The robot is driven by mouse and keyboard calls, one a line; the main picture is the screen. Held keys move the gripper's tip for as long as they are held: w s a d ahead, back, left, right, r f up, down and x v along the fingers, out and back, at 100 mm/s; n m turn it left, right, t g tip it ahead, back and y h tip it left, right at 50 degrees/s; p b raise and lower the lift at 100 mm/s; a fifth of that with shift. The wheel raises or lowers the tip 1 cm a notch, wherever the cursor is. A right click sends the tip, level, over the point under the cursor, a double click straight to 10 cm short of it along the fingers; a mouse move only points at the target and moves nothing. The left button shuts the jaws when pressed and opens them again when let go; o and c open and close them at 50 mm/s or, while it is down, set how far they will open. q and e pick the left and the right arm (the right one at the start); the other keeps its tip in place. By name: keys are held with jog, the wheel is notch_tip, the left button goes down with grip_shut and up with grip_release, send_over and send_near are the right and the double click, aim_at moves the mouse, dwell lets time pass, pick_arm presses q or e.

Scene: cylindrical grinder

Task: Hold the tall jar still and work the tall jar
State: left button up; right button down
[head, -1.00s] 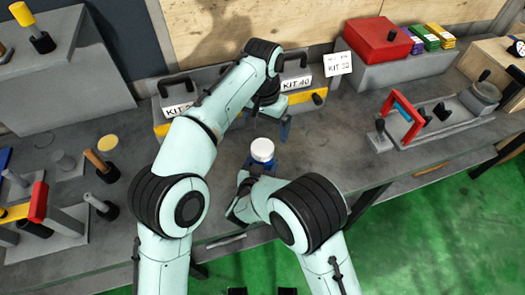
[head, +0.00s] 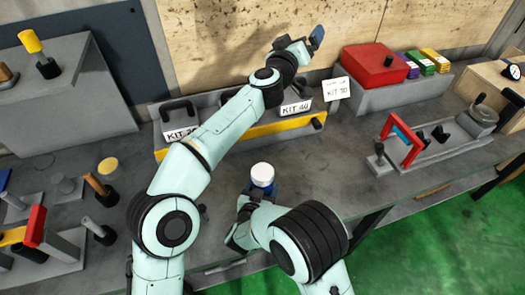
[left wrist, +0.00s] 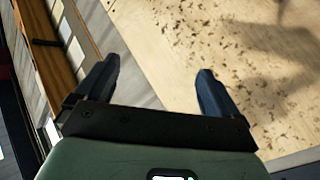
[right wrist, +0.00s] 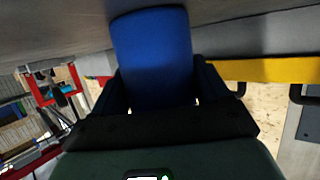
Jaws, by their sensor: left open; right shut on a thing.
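The tall jar (head: 262,178) is blue with a white lid (head: 262,170) and stands upright on the bench near its front edge. My right gripper (head: 250,203) is shut on the jar; in the right wrist view the blue jar body (right wrist: 153,55) sits between the fingers. My left gripper (head: 305,40) is raised well above and behind the jar, in front of the wooden wall panel. Its fingers (left wrist: 153,92) are apart and empty in the left wrist view.
Grey boxes labelled KIT (head: 240,128) stand behind the jar. A red box (head: 375,68) and a red-framed fixture (head: 403,140) are to the right. Handled tools (head: 97,185) stand at the left. Bare bench (head: 335,165) lies right of the jar.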

pick_arm(q)
jog(key=w+a+f+n+y, duration=0.1)
jog(key=a+f+n+y, duration=0.3)
jog(key=a+y, duration=0.1)
jog(key=m+g+y, duration=0.2)
jog(key=g, duration=1.5)
send_over(262, 172)
notch_tip(262, 172, down, 17)
jog(key=shift+w+r, duration=0.1)
jog(key=shift+f, duration=3.85)
